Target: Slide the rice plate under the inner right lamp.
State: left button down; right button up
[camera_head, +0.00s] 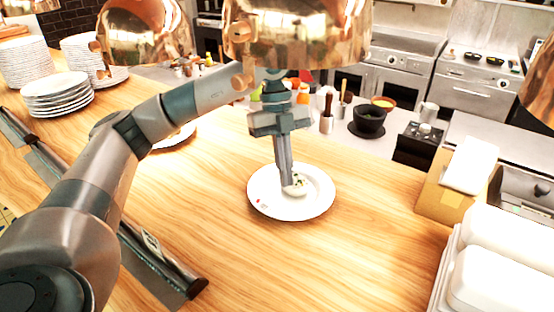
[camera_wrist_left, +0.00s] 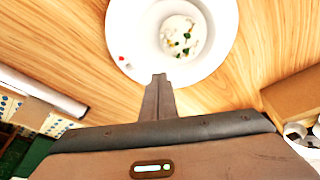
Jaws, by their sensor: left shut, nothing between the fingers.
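The rice plate (camera_head: 262,203) is a white round plate with a small mound of rice and green bits in its middle, lying on the wooden counter. It also shows at the top of the left wrist view (camera_wrist_left: 125,25). My left gripper (camera_head: 288,187) points down over the plate, fingers shut and empty. In the left wrist view its fingertips (camera_wrist_left: 158,79) overlap the plate's near rim; I cannot tell whether they touch. A copper lamp (camera_head: 300,38) hangs above and behind the plate, apparently the inner right one. My right gripper is not in view.
Other copper lamps hang at left (camera_head: 145,32) and at the right edge (camera_head: 541,90). Another plate (camera_head: 178,138) is partly hidden behind my left arm. Plate stacks (camera_head: 57,98) stand at far left. A cardboard box (camera_head: 440,196) and white containers (camera_head: 500,275) are at right. Counter right of the plate is clear.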

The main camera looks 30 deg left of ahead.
pick_arm(q)
jog(key=shift+w+a, duration=0.7)
jog(key=shift+a, duration=0.35)
jog(key=shift+w+a, duration=0.65)
jog(key=shift+a, duration=0.35)
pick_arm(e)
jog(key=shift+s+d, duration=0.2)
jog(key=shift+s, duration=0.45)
